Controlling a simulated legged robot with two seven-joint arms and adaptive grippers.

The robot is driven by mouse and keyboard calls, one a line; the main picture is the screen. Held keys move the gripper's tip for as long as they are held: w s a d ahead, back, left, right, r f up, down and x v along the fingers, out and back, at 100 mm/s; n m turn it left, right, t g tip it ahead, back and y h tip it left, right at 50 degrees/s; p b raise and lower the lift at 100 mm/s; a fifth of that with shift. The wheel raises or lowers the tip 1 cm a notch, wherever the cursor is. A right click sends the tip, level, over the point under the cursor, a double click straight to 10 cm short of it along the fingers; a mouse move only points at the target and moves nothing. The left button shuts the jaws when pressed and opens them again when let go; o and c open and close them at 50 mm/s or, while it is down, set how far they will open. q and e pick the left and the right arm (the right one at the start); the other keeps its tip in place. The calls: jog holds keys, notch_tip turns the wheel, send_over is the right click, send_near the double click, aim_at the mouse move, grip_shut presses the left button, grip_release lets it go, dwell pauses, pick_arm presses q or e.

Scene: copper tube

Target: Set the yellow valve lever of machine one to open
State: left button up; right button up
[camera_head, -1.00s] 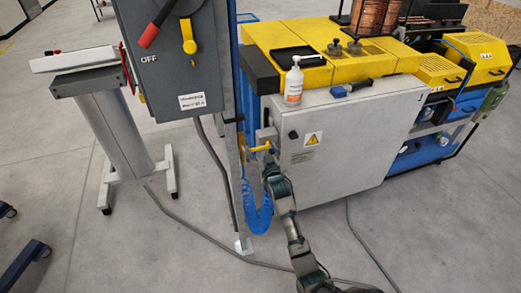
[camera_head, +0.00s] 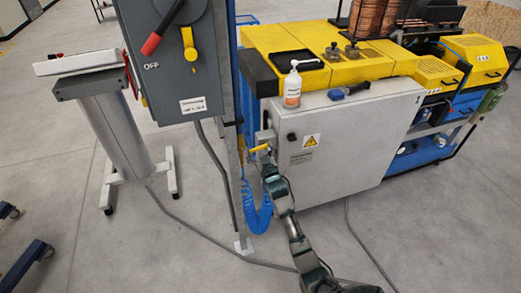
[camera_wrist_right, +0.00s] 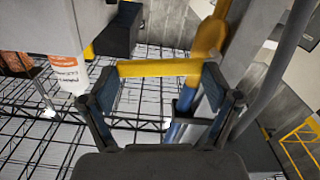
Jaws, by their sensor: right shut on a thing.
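The yellow valve lever (camera_head: 259,148) is a short bar on a grey fitting at the left side of the white cabinet (camera_head: 345,145). In the head view it points to the right and slightly up. My right gripper (camera_head: 266,161) is at the lever, with the arm coming up from below. In the right wrist view the lever (camera_wrist_right: 160,68) spans between the two fingertips of my right gripper (camera_wrist_right: 158,86), which is shut on it. The lever's pivot is hard to make out. My left gripper is not in view.
A grey switch box (camera_head: 178,75) with a red-handled lever stands on a post left of the cabinet. A blue coiled hose (camera_head: 257,213) hangs below the valve. A white bottle (camera_head: 292,88) stands on the cabinet. The floor in front is clear except for cables.

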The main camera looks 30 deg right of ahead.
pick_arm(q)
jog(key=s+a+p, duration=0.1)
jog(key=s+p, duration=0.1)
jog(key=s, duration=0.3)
pick_arm(e)
jog(key=a+r+n+p, duration=0.1)
jog(key=n, duration=0.3)
jog(key=w+a+r+n+p, duration=0.1)
jog(key=a+r+n+p, duration=0.1)
jog(key=n, duration=0.2)
jog(key=a+r+n+p, duration=0.2)
jog(key=n, duration=0.2)
jog(key=shift+w+n, duration=0.2)
jog(key=shift+n, duration=0.1)
pick_arm(q)
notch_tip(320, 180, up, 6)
jog(key=shift+p, duration=0.45)
pick_arm(e)
jog(key=shift+w+a+n, duration=0.1)
jog(key=shift+a+n, duration=0.3)
jog(key=shift+n, duration=0.4)
jog(key=shift+w+a+n, duration=0.1)
jog(key=shift+a+n, duration=0.3)
jog(key=shift+n, duration=0.4)
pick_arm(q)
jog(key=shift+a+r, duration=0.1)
